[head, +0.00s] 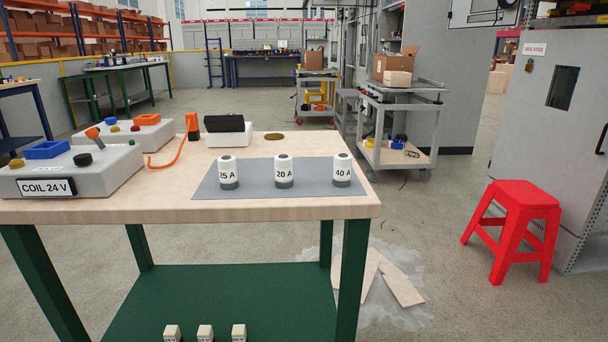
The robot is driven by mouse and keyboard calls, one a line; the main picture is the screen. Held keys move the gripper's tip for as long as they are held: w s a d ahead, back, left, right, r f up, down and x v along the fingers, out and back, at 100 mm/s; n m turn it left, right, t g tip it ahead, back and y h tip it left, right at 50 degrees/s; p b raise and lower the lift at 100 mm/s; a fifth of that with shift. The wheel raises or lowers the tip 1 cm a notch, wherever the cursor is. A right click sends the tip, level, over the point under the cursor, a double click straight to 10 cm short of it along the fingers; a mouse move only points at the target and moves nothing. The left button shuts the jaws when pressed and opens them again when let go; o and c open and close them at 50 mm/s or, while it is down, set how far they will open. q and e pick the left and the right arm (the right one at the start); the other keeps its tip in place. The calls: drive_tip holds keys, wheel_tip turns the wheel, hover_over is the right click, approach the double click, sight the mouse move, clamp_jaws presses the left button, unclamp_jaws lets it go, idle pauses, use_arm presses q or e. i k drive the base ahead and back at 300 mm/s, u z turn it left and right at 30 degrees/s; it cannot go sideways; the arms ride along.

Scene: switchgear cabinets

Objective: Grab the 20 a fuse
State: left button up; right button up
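The 20 A fuse (284,171) is a white cylinder with a dark grey base and a "20 A" label. It stands upright on a grey mat (257,186) on the wooden table, in the middle of a row of fuses. Neither of my grippers shows in the head view.
The wooden tabletop (300,208) has a "COIL 24 V" box (75,172) at left and an orange cable (171,150) behind. A red stool (519,225) stands right of the table. A cart (392,125) is farther back. The table's front edge before the mat is clear.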

sight(283, 162)
drive_tip(key=z, duration=0.9)
drive_tip(key=k, duration=1.2)
drive_tip(key=z, duration=1.25)
drive_tip(key=i, duration=1.85)
drive_tip(key=u, duration=1.55)
drive_tip(key=i, duration=0.7)
drive_tip(key=u, duration=0.65)
